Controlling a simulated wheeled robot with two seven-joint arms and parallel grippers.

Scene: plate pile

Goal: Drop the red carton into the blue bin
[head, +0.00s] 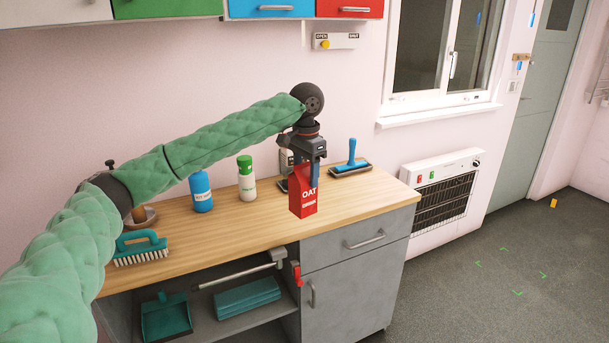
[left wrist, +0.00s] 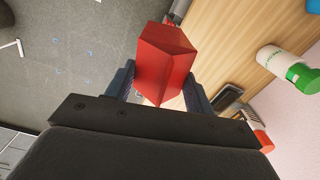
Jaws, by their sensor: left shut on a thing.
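The red carton (head: 303,195), marked OAT, is upright in my left gripper (head: 309,170) over the front part of the wooden worktop in the head view. The gripper points down and is shut on the carton's top. In the left wrist view the red carton (left wrist: 166,62) sits between the two fingers of the left gripper (left wrist: 160,88). I cannot tell from these frames whether the carton's bottom touches the worktop. No blue bin shows in either view. My right gripper is out of view.
The worktop (head: 250,227) bears a blue bottle (head: 202,192), a green-capped white bottle (head: 246,180), a teal brush (head: 141,248) and a blue-handled tool on a dark tray (head: 350,166). A white heater (head: 441,190) is on the wall.

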